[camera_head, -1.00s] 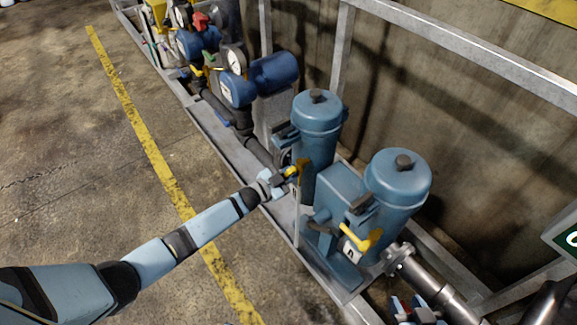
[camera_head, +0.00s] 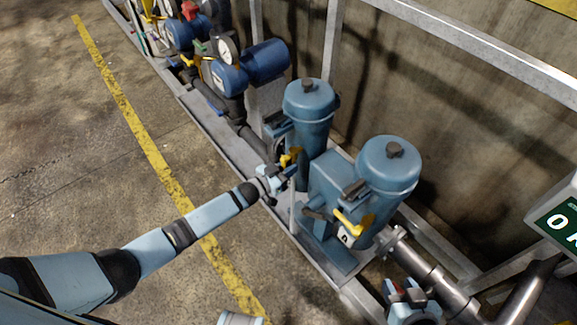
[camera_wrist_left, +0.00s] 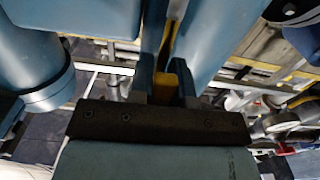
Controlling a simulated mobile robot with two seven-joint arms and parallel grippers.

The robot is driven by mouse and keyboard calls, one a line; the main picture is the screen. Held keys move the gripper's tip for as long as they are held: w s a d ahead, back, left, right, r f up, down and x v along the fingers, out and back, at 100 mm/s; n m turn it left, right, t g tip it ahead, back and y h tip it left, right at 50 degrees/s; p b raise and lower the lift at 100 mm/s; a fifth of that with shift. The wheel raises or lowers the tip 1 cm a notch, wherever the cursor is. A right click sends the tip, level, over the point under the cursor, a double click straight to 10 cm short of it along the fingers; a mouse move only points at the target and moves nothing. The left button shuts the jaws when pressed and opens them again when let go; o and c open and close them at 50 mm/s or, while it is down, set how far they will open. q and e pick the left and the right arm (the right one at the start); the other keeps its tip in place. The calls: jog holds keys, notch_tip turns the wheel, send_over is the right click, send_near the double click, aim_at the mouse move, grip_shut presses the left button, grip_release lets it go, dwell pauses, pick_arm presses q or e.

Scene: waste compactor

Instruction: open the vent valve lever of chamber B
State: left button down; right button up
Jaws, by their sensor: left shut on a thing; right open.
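Two blue canister units stand on the skid in the head view. The far canister (camera_head: 309,108) has a yellow lever (camera_head: 286,160) low on its front side. My left gripper (camera_head: 277,180) reaches it from the left and is shut on the lever. In the left wrist view the lever's yellow end (camera_wrist_left: 165,86) shows between the two fingers. The near canister (camera_head: 388,170) has its own yellow lever (camera_head: 347,221), apart from my gripper. I cannot read which unit is chamber B.
A metal pipe (camera_head: 430,268) runs from the near canister to the lower right. A sign (camera_head: 562,228) stands at the right edge. Blue motors and gauges (camera_head: 228,75) line the skid farther back. The concrete floor on the left is clear, with a yellow line (camera_head: 150,150).

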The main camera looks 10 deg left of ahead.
pick_arm(q)
jog(key=c, duration=1.1)
grip_release()
jog(key=shift+o, duration=0.2)
jog(key=p+v, duration=0.1)
jog(key=v, duration=1.3)
jog(key=shift+p, duration=0.3)
